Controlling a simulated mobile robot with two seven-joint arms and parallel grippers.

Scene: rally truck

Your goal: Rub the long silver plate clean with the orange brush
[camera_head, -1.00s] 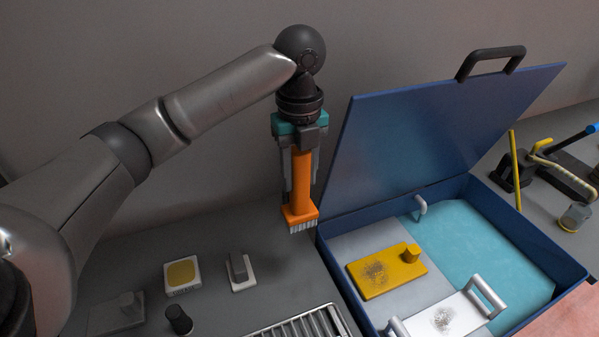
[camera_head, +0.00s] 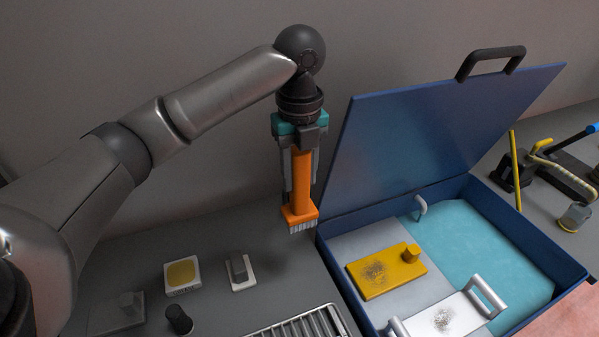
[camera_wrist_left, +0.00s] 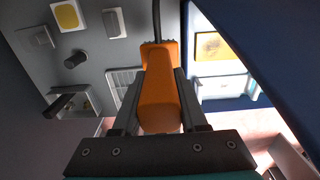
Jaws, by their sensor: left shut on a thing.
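My left gripper (camera_head: 302,165) is shut on the orange brush (camera_head: 301,190) and holds it upright, bristles down, above the grey worktop, just left of the blue box. The brush also shows between the fingers in the left wrist view (camera_wrist_left: 158,88). The long silver plate (camera_head: 452,315) lies in the blue box at the front, with a raised handle at each end and a dark smudge in its middle. The brush is apart from the plate, up and to its left. The plate's front end is cut off by the picture edge. My right gripper is not in view.
The blue box (camera_head: 562,291) has its lid (camera_head: 430,125) raised at the back. A smudged yellow plate (camera_head: 384,281) lies inside, behind the silver plate. A metal rack (camera_head: 300,324), a yellow-topped block (camera_head: 182,275) and a black knob (camera_head: 179,319) are on the worktop. Tools stand at far right.

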